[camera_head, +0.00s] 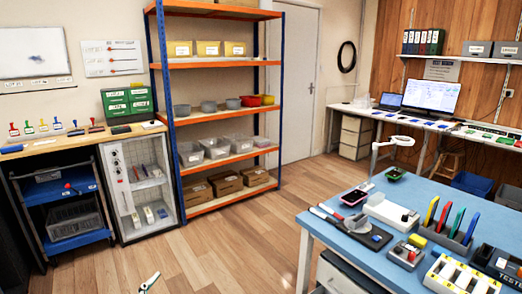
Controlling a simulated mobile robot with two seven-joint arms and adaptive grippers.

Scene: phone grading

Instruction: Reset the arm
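What looks like the tip of my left gripper (150,282) shows at the bottom edge, left of the middle, low over the wooden floor. It is small and cut off by the frame, so I cannot tell whether its fingers are open or shut. No object is visible at it. My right gripper is not in view.
A blue-topped table (316,222) at the right holds a phone (354,197), a white box (390,211) and a rack with coloured cards (450,233). A shelf unit (215,66) stands at the back. A blue cart (63,200) is at left. The middle floor is free.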

